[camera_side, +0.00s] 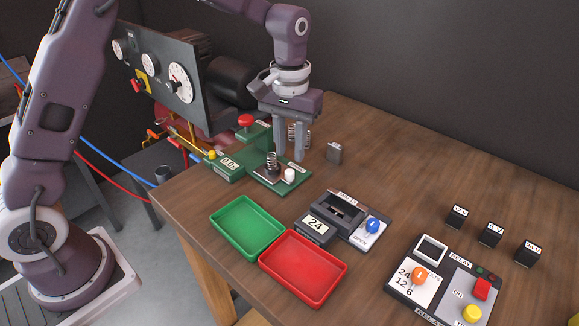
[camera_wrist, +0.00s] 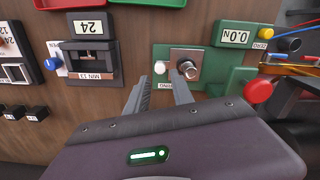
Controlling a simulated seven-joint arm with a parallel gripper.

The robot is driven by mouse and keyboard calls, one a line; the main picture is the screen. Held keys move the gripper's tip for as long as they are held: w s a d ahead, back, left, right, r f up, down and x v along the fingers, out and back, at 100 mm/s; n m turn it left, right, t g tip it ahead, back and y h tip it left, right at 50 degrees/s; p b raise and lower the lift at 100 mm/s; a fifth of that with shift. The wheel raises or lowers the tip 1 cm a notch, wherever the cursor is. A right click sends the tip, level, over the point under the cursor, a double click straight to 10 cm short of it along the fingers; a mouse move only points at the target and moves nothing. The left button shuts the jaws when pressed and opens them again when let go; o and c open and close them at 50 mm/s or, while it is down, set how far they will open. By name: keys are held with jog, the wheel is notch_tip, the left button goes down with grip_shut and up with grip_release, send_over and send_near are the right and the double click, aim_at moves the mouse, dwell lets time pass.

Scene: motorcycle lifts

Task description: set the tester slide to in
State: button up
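The green spring tester (camera_side: 228,172) stands at the table's back left, with a 0.0N display, a red knob (camera_side: 246,120), a yellow knob (camera_side: 211,154) and a white knob (camera_side: 290,174). A coil spring (camera_side: 272,162) stands on its plate. I cannot tell which part is the slide. My gripper (camera_side: 289,157) is open and points down just behind the spring and white knob. In the wrist view my fingertips (camera_wrist: 161,80) are apart, with the white knob (camera_wrist: 160,67) beyond the gap and the spring (camera_wrist: 188,70) to its right. Nothing shows between them.
A dark battery tester (camera_side: 312,227) with a blue knob (camera_side: 373,226) stands in front. Green (camera_side: 217,221) and red (camera_side: 266,264) trays lie near the front edge. The relay tester (camera_side: 408,296) is at right.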

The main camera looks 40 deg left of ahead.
aim_at(290, 170)
notch_tip(290, 170, down, 6)
jog(key=shift+r, duration=0.15)
grip_shut()
dwell(1.4)
